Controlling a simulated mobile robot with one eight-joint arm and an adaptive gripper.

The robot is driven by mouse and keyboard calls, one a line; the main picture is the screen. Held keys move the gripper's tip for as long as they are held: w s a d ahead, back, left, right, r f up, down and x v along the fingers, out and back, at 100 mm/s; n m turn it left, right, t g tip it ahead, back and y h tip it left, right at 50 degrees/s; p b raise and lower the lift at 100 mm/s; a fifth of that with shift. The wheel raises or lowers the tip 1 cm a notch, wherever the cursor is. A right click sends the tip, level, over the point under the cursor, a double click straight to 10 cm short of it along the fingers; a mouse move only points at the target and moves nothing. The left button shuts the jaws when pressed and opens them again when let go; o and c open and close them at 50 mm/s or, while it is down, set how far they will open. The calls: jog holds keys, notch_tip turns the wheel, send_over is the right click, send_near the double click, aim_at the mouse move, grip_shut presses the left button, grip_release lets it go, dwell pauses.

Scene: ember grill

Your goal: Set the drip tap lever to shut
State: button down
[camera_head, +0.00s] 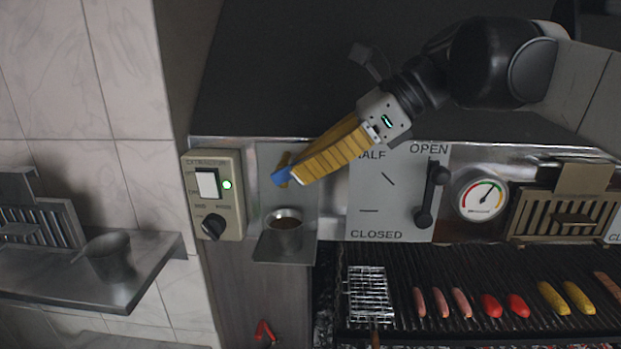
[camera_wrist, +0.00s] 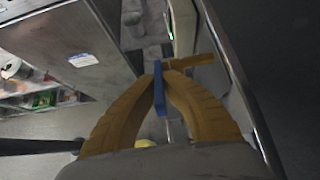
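The drip tap has a brass body (camera_head: 284,160) on the steel panel above a small metal cup (camera_head: 284,231). Its blue lever (camera_head: 281,177) shows at the tips of my yellow ribbed gripper (camera_head: 293,175). In the wrist view the two fingers (camera_wrist: 160,82) curve together with the blue lever (camera_wrist: 158,92) between them, touching both. The brass tap body (camera_wrist: 191,62) runs to the right just beyond the fingertips. My fingers hide part of the tap in the head view, and the exact angle of the lever is hard to tell.
An extractor switch box (camera_head: 213,194) with a green light is close left of the tap. A black damper lever (camera_head: 431,194) on a plate (camera_head: 375,205) stands to the right, beside a gauge (camera_head: 482,196). The grill (camera_head: 450,262) with food lies below right.

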jog(key=f+y+b, duration=0.1)
jog(key=y+b, duration=0.2)
jog(key=shift+d+f, duration=0.2)
jog(key=shift+y+b, duration=0.55)
jog(key=shift+y, duration=0.15)
jog(key=c, duration=1.5)
grip_release()
jog(key=shift+a, duration=0.15)
notch_tip(320, 180, up, 10)
